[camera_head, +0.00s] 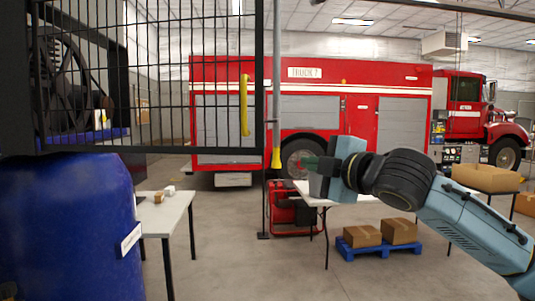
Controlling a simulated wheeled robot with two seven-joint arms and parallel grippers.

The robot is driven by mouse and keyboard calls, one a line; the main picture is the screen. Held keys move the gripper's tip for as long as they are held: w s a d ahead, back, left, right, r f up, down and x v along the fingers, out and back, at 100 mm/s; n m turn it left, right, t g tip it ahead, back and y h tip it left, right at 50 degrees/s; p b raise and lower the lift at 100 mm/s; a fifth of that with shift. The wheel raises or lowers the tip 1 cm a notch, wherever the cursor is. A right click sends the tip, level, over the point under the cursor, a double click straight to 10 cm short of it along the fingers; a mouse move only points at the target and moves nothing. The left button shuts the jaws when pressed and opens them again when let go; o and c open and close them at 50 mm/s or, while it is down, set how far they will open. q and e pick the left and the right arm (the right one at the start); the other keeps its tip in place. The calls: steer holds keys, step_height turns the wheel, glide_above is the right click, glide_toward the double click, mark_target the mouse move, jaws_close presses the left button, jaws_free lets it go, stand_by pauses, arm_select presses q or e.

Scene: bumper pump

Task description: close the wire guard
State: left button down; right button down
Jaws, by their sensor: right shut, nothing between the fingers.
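The wire guard (185,150), a black-framed panel of vertical and horizontal bars, fills the upper left. A yellow handle (244,103) stands upright near its right edge. Behind the bars at the left is dark machinery with a large wheel (63,82). The guard seems to stand out from the machine, but its hinge side is not clear. My right gripper (316,168) is shut and empty. It points left, to the right of the guard and a little lower than the handle, apart from both in the picture. My left gripper is out of view.
A blue barrel (70,225) stands at the lower left beside a small white table (163,214). A grey post (277,80) with a yellow lower end rises near the guard's right edge. Behind are a red fire truck (310,85) and a blue pallet (378,249) with boxes.

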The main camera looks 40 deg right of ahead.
steer(key=s+a+r+n+y, duration=0.2)
steer(key=s+a+r+n, duration=0.2)
steer(key=a, duration=0.3)
steer(key=p, duration=1)
glide_toward(256, 142)
steer(key=s+a, duration=0.2)
steer(key=a, duration=0.1)
steer(key=w, duration=0.2)
steer(key=w+d, duration=0.1)
steer(key=w, duration=0.1)
steer(key=w+d, duration=0.1)
steer(key=w, duration=0.2)
steer(key=shift+f, duration=0.1)
steer(key=shift+w+d, duration=0.35)
